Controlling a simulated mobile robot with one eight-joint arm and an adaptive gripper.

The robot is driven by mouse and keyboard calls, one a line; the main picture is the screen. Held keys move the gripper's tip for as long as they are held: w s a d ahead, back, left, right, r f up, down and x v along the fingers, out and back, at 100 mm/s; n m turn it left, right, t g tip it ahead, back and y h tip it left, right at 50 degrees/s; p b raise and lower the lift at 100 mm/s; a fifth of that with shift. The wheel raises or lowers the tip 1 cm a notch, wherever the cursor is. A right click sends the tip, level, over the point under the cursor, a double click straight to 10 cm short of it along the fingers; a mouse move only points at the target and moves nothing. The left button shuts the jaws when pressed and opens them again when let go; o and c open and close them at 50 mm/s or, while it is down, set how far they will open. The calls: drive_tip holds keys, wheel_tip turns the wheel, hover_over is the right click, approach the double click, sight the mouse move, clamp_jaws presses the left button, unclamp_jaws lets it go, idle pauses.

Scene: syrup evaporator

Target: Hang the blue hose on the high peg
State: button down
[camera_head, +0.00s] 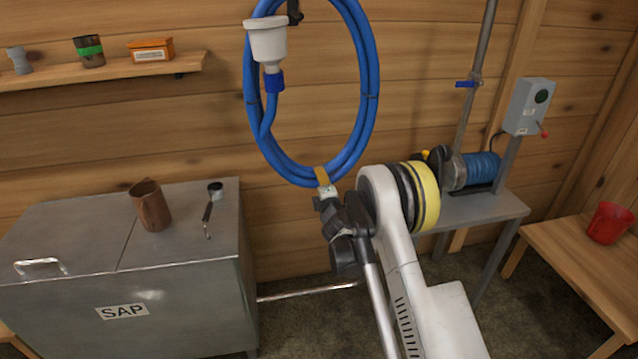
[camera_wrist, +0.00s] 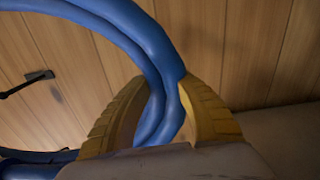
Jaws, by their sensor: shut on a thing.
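The blue hose (camera_head: 369,95) is a large oval coil in front of the plank wall, with a white funnel (camera_head: 268,42) on its end. The top of the coil is cut off by the head view's upper edge. My gripper (camera_head: 322,178) is shut on the bottom of the coil. In the wrist view, the blue hose (camera_wrist: 150,45) passes between the yellow fingers of my gripper (camera_wrist: 160,110). A dark peg or bracket (camera_head: 294,13) shows at the head view's top edge, inside the coil. Whether the hose rests on it is hidden.
A metal SAP tank (camera_head: 180,280) with a brown mug (camera_head: 150,205) and ladle (camera_head: 209,212) stands left. A shelf (camera_head: 110,72) is upper left. A pump (camera_head: 470,170) on a metal stand and a bench with a red bucket (camera_head: 609,223) are right.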

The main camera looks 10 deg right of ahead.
wheel_tip(320, 180, up, 24)
drive_tip(key=p, duration=1.1)
drive_tip(key=shift+s+r+p, duration=0.25)
drive_tip(key=shift+s+p, duration=0.05)
drive_tip(key=shift+p, duration=0.05)
drive_tip(key=r+p, duration=0.5)
drive_tip(key=r, duration=0.5)
drive_tip(key=r+p, duration=0.6)
drive_tip(key=r, duration=0.4)
drive_tip(key=r+p, duration=0.5)
drive_tip(key=r, duration=0.5)
drive_tip(key=shift+s+d, duration=0.2)
drive_tip(key=shift+s, duration=0.2)
wheel_tip(320, 180, up, 18)
drive_tip(key=p, duration=1)
drive_tip(key=shift+s+p, duration=0.15)
drive_tip(key=shift+p, duration=0.2)
